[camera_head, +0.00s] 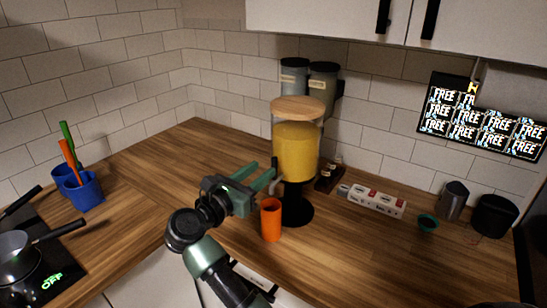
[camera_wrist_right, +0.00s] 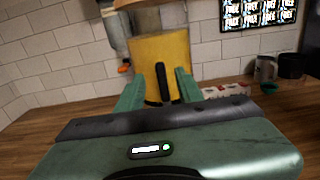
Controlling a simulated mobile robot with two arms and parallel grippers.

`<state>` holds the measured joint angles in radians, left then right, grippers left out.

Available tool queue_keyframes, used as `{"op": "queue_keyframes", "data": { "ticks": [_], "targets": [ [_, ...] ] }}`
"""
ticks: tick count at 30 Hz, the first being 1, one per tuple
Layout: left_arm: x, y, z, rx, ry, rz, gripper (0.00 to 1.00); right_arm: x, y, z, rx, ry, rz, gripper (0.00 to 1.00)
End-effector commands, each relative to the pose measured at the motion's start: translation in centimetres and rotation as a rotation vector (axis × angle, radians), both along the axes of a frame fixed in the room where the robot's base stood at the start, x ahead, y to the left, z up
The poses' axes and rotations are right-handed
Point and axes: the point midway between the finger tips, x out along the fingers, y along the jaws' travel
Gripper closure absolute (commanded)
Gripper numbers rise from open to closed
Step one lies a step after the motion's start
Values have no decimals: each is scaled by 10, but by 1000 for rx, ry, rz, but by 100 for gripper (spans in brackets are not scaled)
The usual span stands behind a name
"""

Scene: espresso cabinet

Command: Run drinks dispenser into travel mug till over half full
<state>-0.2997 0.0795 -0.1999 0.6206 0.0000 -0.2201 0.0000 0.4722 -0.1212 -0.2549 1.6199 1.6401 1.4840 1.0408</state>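The drinks dispenser (camera_head: 297,150) stands on the wooden counter, with a round wooden lid, yellow drink in its clear tank and a black base. The orange travel mug (camera_head: 271,221) stands upright at the front left of the dispenser's base, on the tap side. Its contents cannot be made out. My right gripper (camera_head: 266,170) is above the mug, its fingers pointing at the dispenser's front. In the right wrist view the dispenser (camera_wrist_right: 161,50) is straight ahead. A black tap part (camera_wrist_right: 161,82) shows between the spread, empty fingers. Contact cannot be told. My left gripper is out of view.
Two grey canisters (camera_head: 294,76) are behind the dispenser. A white box strip (camera_head: 372,200), a green bowl (camera_head: 428,222), a metal pitcher (camera_head: 453,200) and a black container (camera_head: 494,215) stand to the right. Blue utensil cups (camera_head: 85,192) and a pan (camera_head: 15,254) are at left.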

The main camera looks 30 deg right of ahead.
Motion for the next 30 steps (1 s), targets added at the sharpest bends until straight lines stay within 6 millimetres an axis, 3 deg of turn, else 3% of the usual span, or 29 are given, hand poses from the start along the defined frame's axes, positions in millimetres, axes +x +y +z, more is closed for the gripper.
{"op": "queue_keyframes", "data": {
  "ticks": [12,23,27,30],
  "targets": [
    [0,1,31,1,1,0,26,23,-57,2,-8,6,0,64],
    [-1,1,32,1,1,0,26,26,-64,0,-7,7,1,64],
    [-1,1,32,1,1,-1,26,26,-64,0,-7,7,1,97],
    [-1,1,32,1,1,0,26,26,-64,0,-7,7,1,100]
  ]
}}
